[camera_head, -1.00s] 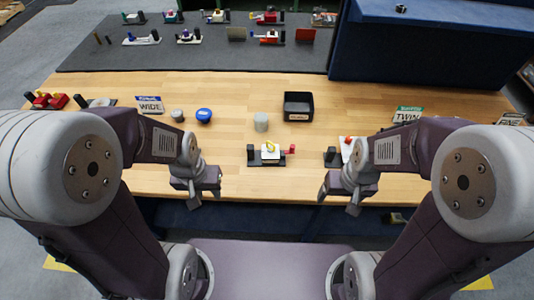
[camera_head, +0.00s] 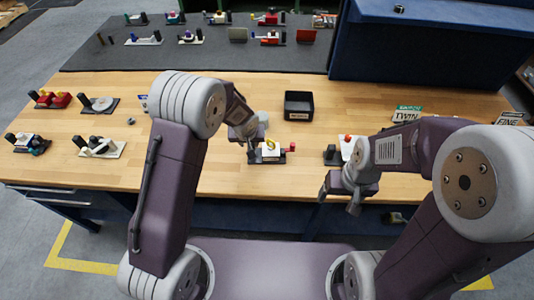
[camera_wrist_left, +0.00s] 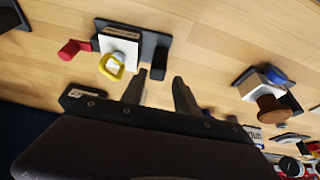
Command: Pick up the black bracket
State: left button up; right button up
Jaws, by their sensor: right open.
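The valve fixture (camera_head: 268,151) sits near the middle of the table, with a white block, a yellow handle and a red knob on a dark base. A black upright piece at its left end, seemingly the black bracket (camera_wrist_left: 159,58), shows in the left wrist view but is mostly hidden by my arm in the head view. My left gripper (camera_wrist_left: 159,80) is open, its fingers apart and pointing toward that piece; nothing is visibly held. Contact cannot be told. My right gripper (camera_head: 338,196) is open and empty near the table's front edge.
A white-and-black fixture (camera_head: 342,150) sits to the right. Several other fixtures are at the left, including a white one (camera_head: 102,148). A blue cabinet stands back right.

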aim_at(267, 151)
pick_arm(q)
jog(key=x, duration=0.3)
jog(key=shift+w+d+f, duration=0.1)
jog(key=shift+w, duration=0.15)
jog(key=x, duration=0.5)
jog(key=shift+s+d+f, duration=0.1)
jog(key=shift+s, duration=0.1)
jog(key=shift+c, duration=1.2)
grip_shut()
